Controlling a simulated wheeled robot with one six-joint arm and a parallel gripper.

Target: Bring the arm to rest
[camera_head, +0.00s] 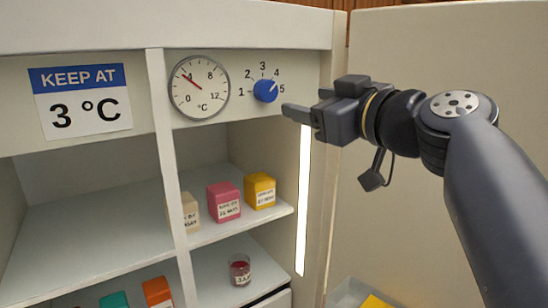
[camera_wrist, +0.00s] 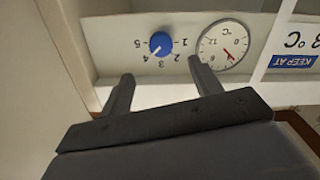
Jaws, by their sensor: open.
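My gripper (camera_head: 304,102) is open and empty in front of the right part of the fridge's control panel. Its two fingers also show spread apart in the wrist view (camera_wrist: 161,70). The blue knob (camera_head: 265,91) is left of the fingers, apart from them in the head view, with its white mark toward 4. In the wrist view the blue knob (camera_wrist: 160,44) appears upside down beyond the gap between the fingers. The round dial (camera_head: 199,88) has its red needle near 4 °C. A sign (camera_head: 81,102) reads "KEEP AT 3 °C".
The open door (camera_head: 430,60) stands behind my arm at the right. Below the panel, pink (camera_head: 224,202), yellow (camera_head: 260,191) and beige (camera_head: 190,212) boxes sit on a shelf. A jar with dark red contents (camera_head: 240,270) stands lower down. The left shelf (camera_head: 90,235) has clear room.

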